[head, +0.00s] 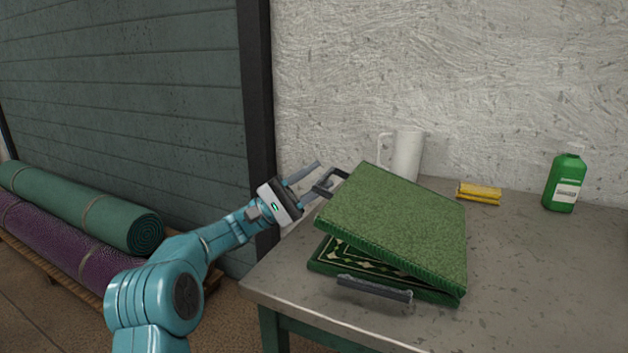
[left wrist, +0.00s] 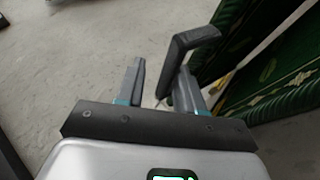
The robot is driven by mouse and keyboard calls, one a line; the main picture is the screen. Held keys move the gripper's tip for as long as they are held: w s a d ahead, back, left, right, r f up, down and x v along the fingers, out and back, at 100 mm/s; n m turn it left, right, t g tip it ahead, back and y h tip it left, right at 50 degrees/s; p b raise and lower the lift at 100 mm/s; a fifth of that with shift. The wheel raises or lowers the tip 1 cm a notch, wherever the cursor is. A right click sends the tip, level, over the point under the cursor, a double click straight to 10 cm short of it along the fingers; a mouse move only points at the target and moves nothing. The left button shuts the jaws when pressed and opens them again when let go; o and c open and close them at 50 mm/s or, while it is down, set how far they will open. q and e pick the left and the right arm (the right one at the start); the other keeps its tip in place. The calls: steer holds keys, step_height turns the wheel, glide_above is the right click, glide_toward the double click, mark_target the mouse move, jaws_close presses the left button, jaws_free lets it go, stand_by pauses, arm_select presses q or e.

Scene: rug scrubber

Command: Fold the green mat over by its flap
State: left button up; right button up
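The green mat lies on the table, with its plain green flap (head: 400,222) tilted above the patterned lower half (head: 365,262). A wedge-shaped gap shows between them at the front left. A dark handle (head: 326,184) sticks out from the flap's upper left edge. My left gripper (head: 320,173) is at this handle with its fingers apart. In the left wrist view the handle (left wrist: 178,65) reaches in beside the right finger, and the left finger stands clear of it. The patterned side of the mat (left wrist: 275,78) shows at the right. My right gripper is not in view.
A second grey handle (head: 375,289) is at the lower half's front edge. A white jug (head: 407,155) stands behind the mat; yellow cloths (head: 479,193) and a green bottle (head: 565,183) are farther right. The table (head: 540,280) is clear at the right. Rolled rugs (head: 85,210) lie at left.

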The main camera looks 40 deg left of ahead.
arm_select(q)
steer(key=p+v, duration=0.1)
steer(key=v, duration=1.5)
steer(key=shift+p, duration=0.35)
steer(key=shift+s+a, duration=0.1)
steer(key=shift+s, duration=0.05)
